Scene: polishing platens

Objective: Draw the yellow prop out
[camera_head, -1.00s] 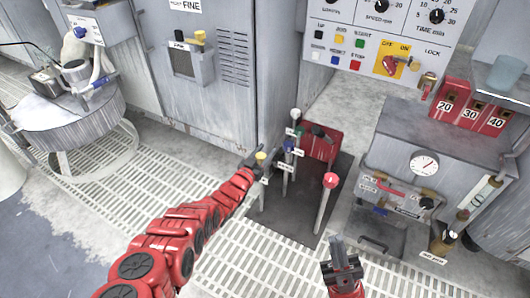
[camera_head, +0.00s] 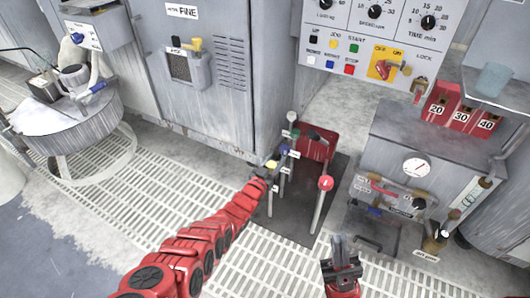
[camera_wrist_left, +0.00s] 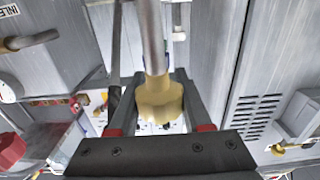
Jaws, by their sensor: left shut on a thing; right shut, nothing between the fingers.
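The yellow prop's knob (camera_head: 271,164) tops a grey rod among several upright rods on a dark plate (camera_head: 299,228). My left gripper (camera_head: 262,173) is shut on it, just under the cabinet's corner. In the left wrist view the yellow knob (camera_wrist_left: 160,100) sits between my left gripper's fingers, with its grey rod running up the picture. The rod's lower end is not clear in the head view. My right gripper (camera_head: 340,247) is shut and empty, above the grating in front of the plate.
Close by stand a blue-knobbed rod (camera_head: 284,149), a green-knobbed rod (camera_head: 295,134) and a red-knobbed rod (camera_head: 326,183). A red block (camera_head: 318,143) stands behind them. A grey cabinet (camera_head: 205,85) is at the left, a gauge unit (camera_head: 412,160) at the right. The floor grating (camera_head: 160,195) is open.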

